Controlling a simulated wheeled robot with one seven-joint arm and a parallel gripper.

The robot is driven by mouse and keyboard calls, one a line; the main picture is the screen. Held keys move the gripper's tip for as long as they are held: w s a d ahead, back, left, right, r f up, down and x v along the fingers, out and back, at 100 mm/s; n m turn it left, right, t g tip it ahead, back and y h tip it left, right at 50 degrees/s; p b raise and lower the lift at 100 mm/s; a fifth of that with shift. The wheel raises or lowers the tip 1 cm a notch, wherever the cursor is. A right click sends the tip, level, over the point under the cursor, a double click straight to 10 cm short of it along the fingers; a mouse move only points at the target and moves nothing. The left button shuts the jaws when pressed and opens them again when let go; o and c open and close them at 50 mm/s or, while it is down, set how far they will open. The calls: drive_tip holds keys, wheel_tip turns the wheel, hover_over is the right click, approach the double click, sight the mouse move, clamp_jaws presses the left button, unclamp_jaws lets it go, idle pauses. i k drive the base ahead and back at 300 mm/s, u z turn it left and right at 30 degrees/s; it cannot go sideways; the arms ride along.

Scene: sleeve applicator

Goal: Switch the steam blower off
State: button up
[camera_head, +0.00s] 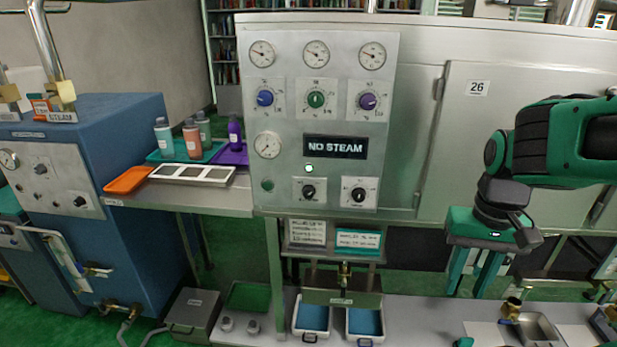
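The steel control panel (388,140) faces me, with a display (335,147) reading "NO STEAM". Below the display are two black rotary knobs on white plates, a left knob (308,191) and a right knob (359,194). Their labels are too small to read, so I cannot tell which one belongs to the blower. A small white lamp (309,168) looks lit above the left knob. A dark green round button or lamp (267,185) sits at the panel's left. My gripper (470,291) points down, well right of the panel, its green fingers apart with nothing visible between them.
Gauges and coloured dials (316,99) fill the upper panel. A blue steam unit (95,225) stands left, beside a shelf with bottles (192,138) and trays. Two blue-filled trays (312,316) lie below the panel. The space before the panel looks free.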

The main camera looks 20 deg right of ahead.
sight(308, 191)
drive_tip(key=u, duration=1.3)
drive_tip(key=k, duration=1.6)
drive_tip(key=z, duration=0.4)
drive_tip(key=i, duration=0.95)
drive_tip(key=u, duration=0.05)
